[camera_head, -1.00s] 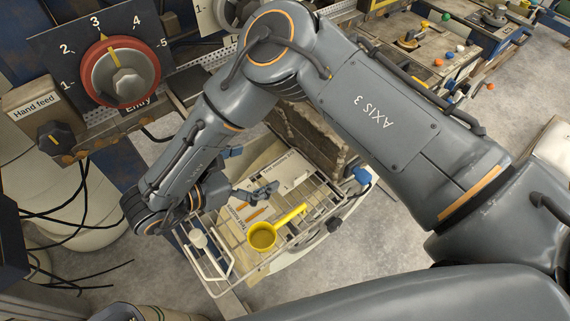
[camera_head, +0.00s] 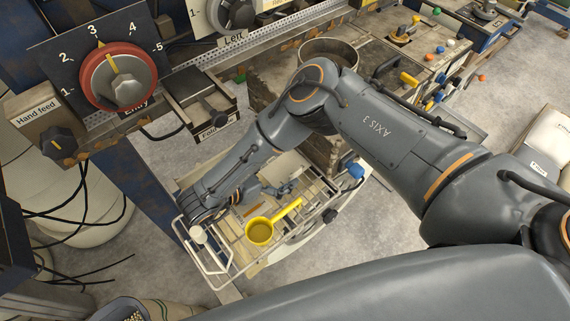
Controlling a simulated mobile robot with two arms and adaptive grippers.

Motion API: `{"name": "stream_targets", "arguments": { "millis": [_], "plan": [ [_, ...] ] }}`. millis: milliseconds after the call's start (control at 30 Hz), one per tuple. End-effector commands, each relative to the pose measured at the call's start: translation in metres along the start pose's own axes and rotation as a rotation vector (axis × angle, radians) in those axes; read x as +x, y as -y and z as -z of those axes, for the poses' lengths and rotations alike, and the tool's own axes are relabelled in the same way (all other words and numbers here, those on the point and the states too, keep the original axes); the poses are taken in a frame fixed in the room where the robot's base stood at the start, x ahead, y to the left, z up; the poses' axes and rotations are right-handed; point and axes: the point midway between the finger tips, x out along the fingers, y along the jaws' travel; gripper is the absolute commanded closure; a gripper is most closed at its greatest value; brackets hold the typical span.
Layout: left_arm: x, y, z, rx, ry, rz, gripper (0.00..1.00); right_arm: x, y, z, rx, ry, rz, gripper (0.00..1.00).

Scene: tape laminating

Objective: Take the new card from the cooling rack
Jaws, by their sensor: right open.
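The cooling rack (camera_head: 222,271) is a pale wire rack below the centre. My right arm reaches over it from the right, and its wrist hangs low above the rack's left half. My right gripper (camera_head: 287,187) is open, with its fingers pointing right over the rack's back part. It appears empty. Pale flat pieces lie on the rack, but my forearm and wrist cover much of them. I cannot make out which is the new card, or whether the fingers touch anything. My left gripper is not in view.
A yellow ladle-like cup (camera_head: 260,231) lies on the rack just in front of my right gripper, its handle pointing up right. A blue knob (camera_head: 356,171) is at the rack's right. A panel with a red dial (camera_head: 117,77) stands at left.

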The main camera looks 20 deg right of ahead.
Motion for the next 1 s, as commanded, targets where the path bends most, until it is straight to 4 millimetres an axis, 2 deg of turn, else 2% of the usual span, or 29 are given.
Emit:
{"name": "stream_targets", "arguments": {
  "millis": [233,533,700,1000],
  "plan": [
    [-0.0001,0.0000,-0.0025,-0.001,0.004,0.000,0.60,0.0015,-0.0002,0.0002,0.000,0.000,-0.001,0.02],
    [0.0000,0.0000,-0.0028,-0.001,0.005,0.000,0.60,0.0013,-0.0001,0.0003,0.000,-0.001,0.000,0.63],
    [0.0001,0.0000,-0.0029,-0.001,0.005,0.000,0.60,0.0014,0.0003,0.0011,-0.002,-0.002,0.000,0.86],
    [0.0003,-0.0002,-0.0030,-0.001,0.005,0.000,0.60,0.0014,0.0005,0.0023,-0.004,-0.006,-0.001,0.99]
  ]
}}
